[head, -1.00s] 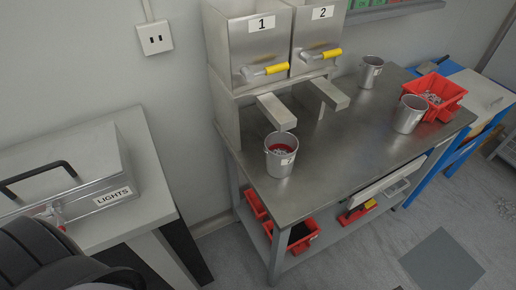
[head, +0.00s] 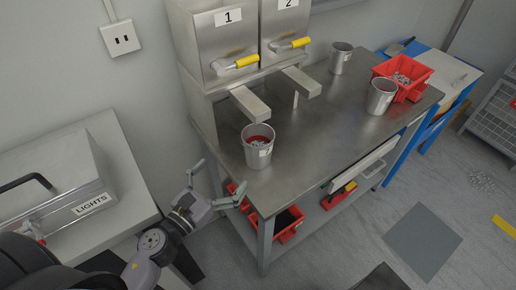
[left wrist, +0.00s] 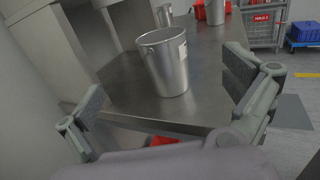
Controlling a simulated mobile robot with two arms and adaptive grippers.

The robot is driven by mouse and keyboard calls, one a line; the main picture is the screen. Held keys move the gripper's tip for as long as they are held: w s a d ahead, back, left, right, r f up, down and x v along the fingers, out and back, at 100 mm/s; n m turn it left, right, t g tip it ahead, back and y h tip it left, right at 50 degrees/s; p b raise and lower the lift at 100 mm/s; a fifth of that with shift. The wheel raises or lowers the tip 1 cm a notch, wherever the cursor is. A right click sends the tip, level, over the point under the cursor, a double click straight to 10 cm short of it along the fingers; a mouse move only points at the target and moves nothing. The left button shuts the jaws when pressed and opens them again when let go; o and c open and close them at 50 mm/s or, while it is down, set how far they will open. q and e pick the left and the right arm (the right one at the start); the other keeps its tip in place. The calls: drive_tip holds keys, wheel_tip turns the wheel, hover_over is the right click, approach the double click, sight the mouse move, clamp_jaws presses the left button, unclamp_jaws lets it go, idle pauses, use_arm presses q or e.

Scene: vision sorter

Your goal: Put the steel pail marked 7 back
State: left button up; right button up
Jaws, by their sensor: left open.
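A steel pail (head: 257,158) stands upright on the near left corner of the steel bench (head: 310,130), in front of dispenser 1. It has a pale label whose mark is too small to read, and small pieces show inside its reddish interior. In the left wrist view the pail (left wrist: 167,65) stands ahead, between the lines of my fingers. My left gripper (head: 216,183) is open and empty, off the bench's left end, short of the pail and not touching it. Two more steel pails, one at the back (head: 341,60) and one at the right (head: 381,97), stand on the bench. My right gripper is not in view.
Dispensers 1 (head: 228,45) and 2 (head: 288,27) have yellow-handled levers and chutes over the bench. A red bin (head: 415,76) sits at the bench's right end. A LIGHTS box (head: 60,180) is on the left table. Red bins are on the lower shelf. The bench middle is clear.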

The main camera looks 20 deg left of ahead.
use_arm(q)
drive_tip(key=p, duration=0.3)
approach(266, 127)
drive_tip(key=p+x, duration=0.1)
drive_tip(key=x, duration=0.5)
drive_tip(key=shift+s, duration=0.1)
drive_tip(key=shift+c, duration=0.5)
drive_tip(key=c, duration=1.9)
drive_tip(key=shift+r, duration=0.15)
drive_tip(key=shift+c, duration=0.2)
drive_tip(key=shift+r, duration=0.1)
